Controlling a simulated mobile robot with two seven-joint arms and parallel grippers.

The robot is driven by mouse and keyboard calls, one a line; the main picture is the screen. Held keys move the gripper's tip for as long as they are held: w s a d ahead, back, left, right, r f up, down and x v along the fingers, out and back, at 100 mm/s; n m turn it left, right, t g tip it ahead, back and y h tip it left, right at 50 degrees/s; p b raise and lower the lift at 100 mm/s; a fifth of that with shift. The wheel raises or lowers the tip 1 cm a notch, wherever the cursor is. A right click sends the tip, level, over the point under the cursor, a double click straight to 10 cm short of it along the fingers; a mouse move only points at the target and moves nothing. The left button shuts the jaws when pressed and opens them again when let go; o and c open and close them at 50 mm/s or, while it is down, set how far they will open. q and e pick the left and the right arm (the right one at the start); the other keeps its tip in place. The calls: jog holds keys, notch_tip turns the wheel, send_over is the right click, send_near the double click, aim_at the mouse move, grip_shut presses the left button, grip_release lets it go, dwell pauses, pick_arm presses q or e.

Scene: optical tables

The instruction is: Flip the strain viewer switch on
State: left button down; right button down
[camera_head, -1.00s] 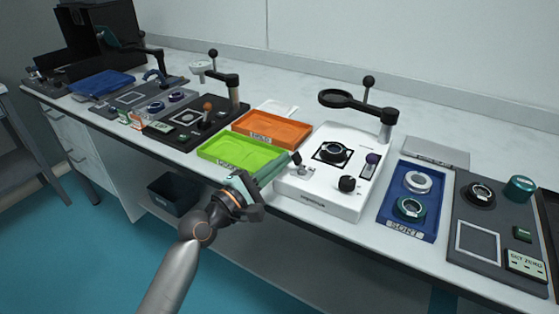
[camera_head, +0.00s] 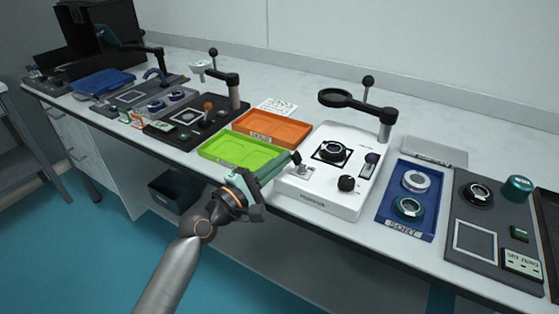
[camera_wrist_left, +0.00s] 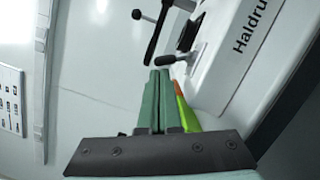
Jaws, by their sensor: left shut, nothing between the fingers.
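The strain viewer is the white box (camera_head: 323,199) in the middle of the bench, with a magnifier arm, a round lens mount and a black knob on it. Its switch (camera_head: 296,158) is a small black-tipped lever on a metal plate at the near left corner of the box. It also shows in the left wrist view (camera_wrist_left: 180,60), just past the fingers. My left gripper (camera_head: 286,162) is shut and empty, its green fingertips beside the lever tip. I cannot tell whether they touch. Which way the lever is set is hard to tell. My right gripper is not in view.
A green tray (camera_head: 215,148) and an orange tray (camera_head: 293,138) lie left of the viewer. A blue sort tray (camera_head: 385,219) and a dark panel (camera_head: 500,262) lie right of it. The magnifier (camera_head: 336,98) overhangs the box. Bare bench lies behind.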

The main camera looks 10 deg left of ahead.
pick_arm(q)
jog(key=shift+r+m+p, duration=0.15)
jog(key=shift+m+p, duration=0.15)
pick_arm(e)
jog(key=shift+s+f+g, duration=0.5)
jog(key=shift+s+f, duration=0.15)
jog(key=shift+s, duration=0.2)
